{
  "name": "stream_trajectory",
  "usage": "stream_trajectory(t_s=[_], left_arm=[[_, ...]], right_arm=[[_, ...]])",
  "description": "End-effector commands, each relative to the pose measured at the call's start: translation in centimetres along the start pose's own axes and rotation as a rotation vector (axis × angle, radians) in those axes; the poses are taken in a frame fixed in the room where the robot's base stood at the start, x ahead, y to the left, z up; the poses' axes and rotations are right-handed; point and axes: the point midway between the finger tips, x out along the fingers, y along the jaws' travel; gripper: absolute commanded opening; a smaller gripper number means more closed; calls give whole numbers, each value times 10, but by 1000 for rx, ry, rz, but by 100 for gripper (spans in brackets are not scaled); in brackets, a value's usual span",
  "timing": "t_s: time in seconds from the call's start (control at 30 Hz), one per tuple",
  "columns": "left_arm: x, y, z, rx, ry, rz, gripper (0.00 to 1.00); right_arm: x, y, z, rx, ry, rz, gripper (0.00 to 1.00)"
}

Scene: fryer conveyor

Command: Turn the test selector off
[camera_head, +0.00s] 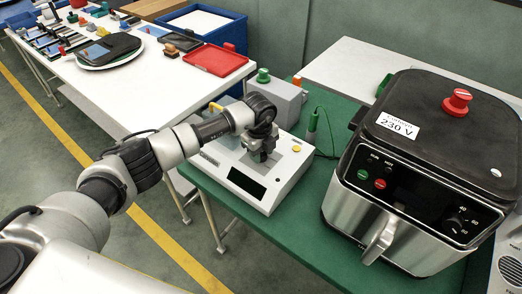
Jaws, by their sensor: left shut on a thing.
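A white tester box (278,193) with a dark display and a yellow button (296,149) stands on the green table. My left gripper (261,156) points down onto the top of this box. It is shut on a small part there, which appears to be the test selector. The gripper hides most of the selector, so its setting cannot be read. My right gripper is not in view.
A steel and black air fryer (405,190) marked 230 V stands to the right, with a red knob on its lid. A grey box (283,101) with a green button is behind the tester. A white table (140,95) with trays is at the left.

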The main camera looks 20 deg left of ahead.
Motion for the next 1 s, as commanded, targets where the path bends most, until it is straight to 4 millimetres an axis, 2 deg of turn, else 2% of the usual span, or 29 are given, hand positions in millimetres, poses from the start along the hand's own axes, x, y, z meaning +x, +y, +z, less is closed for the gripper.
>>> stream_trajectory(t_s=[0.47,0.5,0.67,1.0], left_arm=[[-1,-1,0,-18,-2,-2,15],[-1,-1,0,-18,-2,-2,40],[0,0,0,-17,-1,-2,64],[-4,-1,1,-16,-2,-2,64]], right_arm=[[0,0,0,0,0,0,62],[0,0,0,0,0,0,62],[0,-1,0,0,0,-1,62],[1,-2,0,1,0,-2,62]])
